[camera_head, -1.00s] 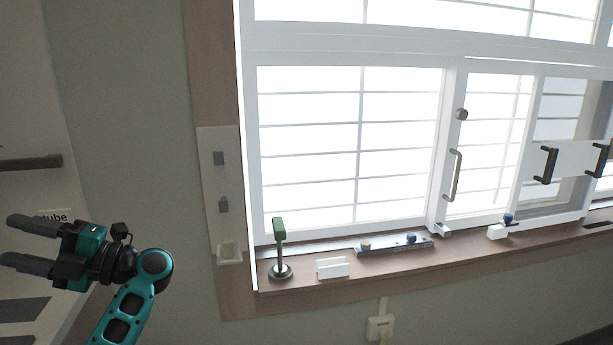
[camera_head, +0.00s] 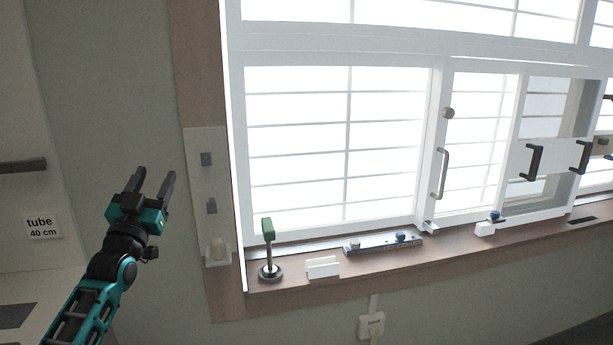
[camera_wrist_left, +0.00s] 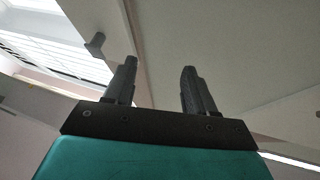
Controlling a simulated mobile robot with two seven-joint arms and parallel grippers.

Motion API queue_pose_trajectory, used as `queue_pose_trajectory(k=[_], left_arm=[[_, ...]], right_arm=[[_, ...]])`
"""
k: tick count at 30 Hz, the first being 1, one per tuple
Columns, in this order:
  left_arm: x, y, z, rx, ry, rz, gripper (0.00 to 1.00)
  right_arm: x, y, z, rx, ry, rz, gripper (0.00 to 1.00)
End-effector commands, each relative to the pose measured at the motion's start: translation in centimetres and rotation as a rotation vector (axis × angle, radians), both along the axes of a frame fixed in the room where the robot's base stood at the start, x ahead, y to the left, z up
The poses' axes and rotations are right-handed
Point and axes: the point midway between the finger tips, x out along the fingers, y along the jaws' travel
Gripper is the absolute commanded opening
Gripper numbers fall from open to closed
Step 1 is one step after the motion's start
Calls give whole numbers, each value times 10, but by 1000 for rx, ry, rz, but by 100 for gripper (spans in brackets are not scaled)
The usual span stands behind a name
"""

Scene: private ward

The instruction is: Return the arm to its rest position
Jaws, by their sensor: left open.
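My left arm comes in from the lower left in the head view. Its teal and black gripper (camera_head: 154,183) points up, in front of the green-grey wall, with its two dark fingers apart and nothing between them. The left wrist view also shows the gripper (camera_wrist_left: 158,88) with both fingers spread and empty. My right gripper is not in either view.
A window with a sill (camera_head: 345,280) fills the right side. A green-topped stand (camera_head: 268,250), a white card holder (camera_head: 323,267) and a rail with knobs (camera_head: 383,245) sit on the sill. A switch panel (camera_head: 207,190) is right of my gripper; a cabinet labelled "tube" (camera_head: 42,228) is left.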

Motion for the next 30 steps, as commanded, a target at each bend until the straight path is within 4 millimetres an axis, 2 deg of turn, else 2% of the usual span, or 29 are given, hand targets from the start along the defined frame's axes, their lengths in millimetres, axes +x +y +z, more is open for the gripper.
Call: queue_pose_trajectory(k=[1, 4, 11, 12, 17, 20, 23, 26, 30], left_arm=[[7, 0, -15, 29, 84, 12, 55], [17, 3, -42, 74, 236, 47, 55], [22, 26, -94, 137, 522, 174, 55], [13, 16, -117, 137, 546, 153, 55], [-21, -13, -177, 137, 619, 98, 55], [-50, -32, -218, 131, 676, 61, 55], [-88, -53, -260, 120, 741, 21, 55], [-134, -75, -301, 99, 813, -22, 55], [-206, -104, -345, 60, 914, -75, 55]], right_arm=[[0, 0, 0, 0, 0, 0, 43], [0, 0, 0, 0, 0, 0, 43], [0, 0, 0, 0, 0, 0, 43], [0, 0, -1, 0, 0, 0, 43], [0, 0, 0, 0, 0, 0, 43], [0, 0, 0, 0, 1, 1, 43], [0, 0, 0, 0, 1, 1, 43], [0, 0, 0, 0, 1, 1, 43], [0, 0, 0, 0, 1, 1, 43]])
